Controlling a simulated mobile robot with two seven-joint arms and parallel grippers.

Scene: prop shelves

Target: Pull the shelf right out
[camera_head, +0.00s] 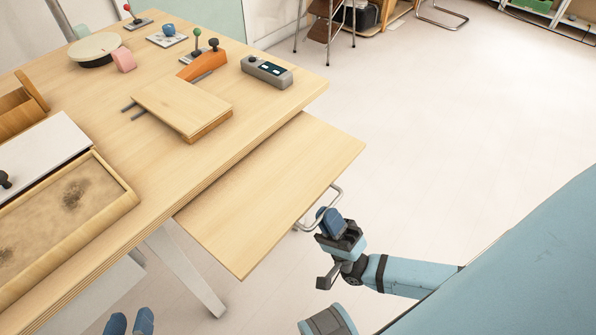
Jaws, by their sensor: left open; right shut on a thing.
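The shelf (275,190) is a flat light-wood board that sticks out from under the table's right edge. A grey metal bar handle (334,197) is on its outer edge. My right gripper (328,217) is shut on the handle's near part; its fingers hide the part they hold. My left gripper (130,323) shows only as two blue fingertips at the bottom edge of the view, a little apart and empty, below the table's near edge. How far the shelf reaches back under the table is hidden.
The wooden table (160,165) carries a framed tray (70,205), a small board (182,105), a grey control box (267,72) and several joystick-like props. A table leg (185,270) stands left of the shelf. The pale floor (450,110) right of the shelf is clear.

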